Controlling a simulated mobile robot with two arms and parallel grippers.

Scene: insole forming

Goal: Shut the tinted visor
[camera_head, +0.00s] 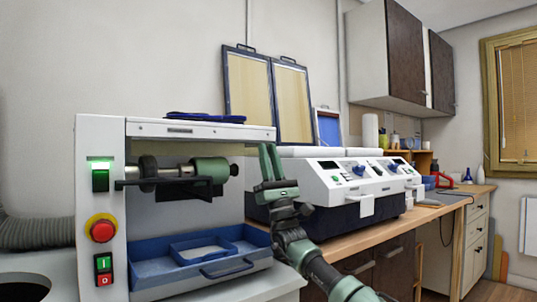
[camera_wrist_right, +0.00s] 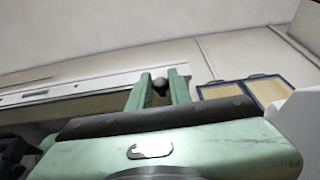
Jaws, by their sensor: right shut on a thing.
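A white grinding machine (camera_head: 200,131) stands at the left, its front opening showing a spindle with a green drum (camera_head: 210,170). I cannot clearly make out a tinted visor on it; an olive band (camera_wrist_right: 85,108) under its white top edge in the right wrist view may be part of one. My right gripper (camera_head: 270,148) is at the machine's upper right front corner, fingers pointing up. In the right wrist view its fingers (camera_wrist_right: 161,82) are shut on a small dark round knob (camera_wrist_right: 160,86). What the knob is fixed to is hidden. My left gripper is not in view.
A blue tray (camera_head: 150,276) sits below the spindle. A white two-station machine (camera_head: 345,180) stands on the wooden bench at right, with two upright amber panels (camera_head: 250,90) in dark frames behind. A red stop button (camera_head: 101,229) is on the left post. Cupboards (camera_head: 385,55) hang above.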

